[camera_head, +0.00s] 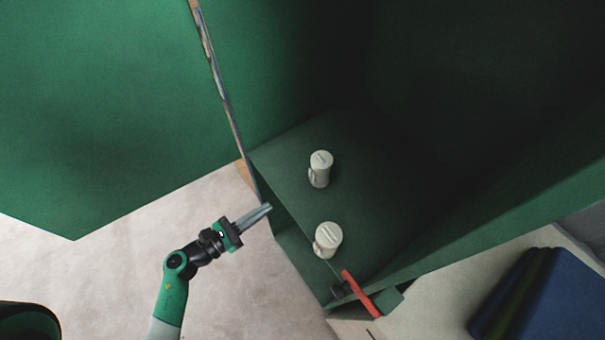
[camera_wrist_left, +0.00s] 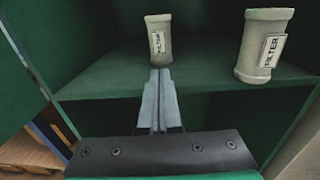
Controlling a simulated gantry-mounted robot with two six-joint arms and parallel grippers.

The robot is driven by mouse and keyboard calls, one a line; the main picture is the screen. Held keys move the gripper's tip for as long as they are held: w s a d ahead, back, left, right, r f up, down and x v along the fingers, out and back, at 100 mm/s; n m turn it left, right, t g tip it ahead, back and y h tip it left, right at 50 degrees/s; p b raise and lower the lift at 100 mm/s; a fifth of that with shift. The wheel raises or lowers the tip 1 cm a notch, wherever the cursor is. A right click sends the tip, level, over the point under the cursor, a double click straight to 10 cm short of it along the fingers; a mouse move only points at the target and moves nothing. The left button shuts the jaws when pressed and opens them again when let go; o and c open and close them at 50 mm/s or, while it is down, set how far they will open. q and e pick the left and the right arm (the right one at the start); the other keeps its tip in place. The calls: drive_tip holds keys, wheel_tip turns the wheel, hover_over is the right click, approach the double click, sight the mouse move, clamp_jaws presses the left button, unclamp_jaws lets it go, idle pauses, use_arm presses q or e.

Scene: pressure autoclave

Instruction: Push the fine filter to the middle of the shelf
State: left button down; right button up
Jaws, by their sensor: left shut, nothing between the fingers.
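Two pale cylindrical filters stand upright on the dark green shelf (camera_head: 375,190). One filter (camera_head: 320,168) stands farther back; it also shows in the left wrist view (camera_wrist_left: 158,40), straight beyond my fingertips. The other filter (camera_head: 328,240) stands nearer the shelf's front right; in the left wrist view (camera_wrist_left: 264,46) it is at the right, with a label reading FILTER. I cannot tell which one is the fine filter. My left gripper (camera_head: 268,208) is shut and empty at the shelf's front edge, apart from both filters; its fingers (camera_wrist_left: 157,92) point inward. My right gripper is not in view.
The green cabinet door (camera_head: 100,110) stands open at the left. A red handle (camera_head: 362,293) sits at the cabinet's front right corner. Dark blue and green items (camera_head: 535,295) lie at the lower right. The shelf around the filters is clear.

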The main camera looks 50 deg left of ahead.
sight(312, 178)
use_arm(q)
drive_tip(key=w, duration=1.3)
drive_tip(key=shift+w+d, duration=0.3)
drive_tip(key=shift+d, duration=0.1)
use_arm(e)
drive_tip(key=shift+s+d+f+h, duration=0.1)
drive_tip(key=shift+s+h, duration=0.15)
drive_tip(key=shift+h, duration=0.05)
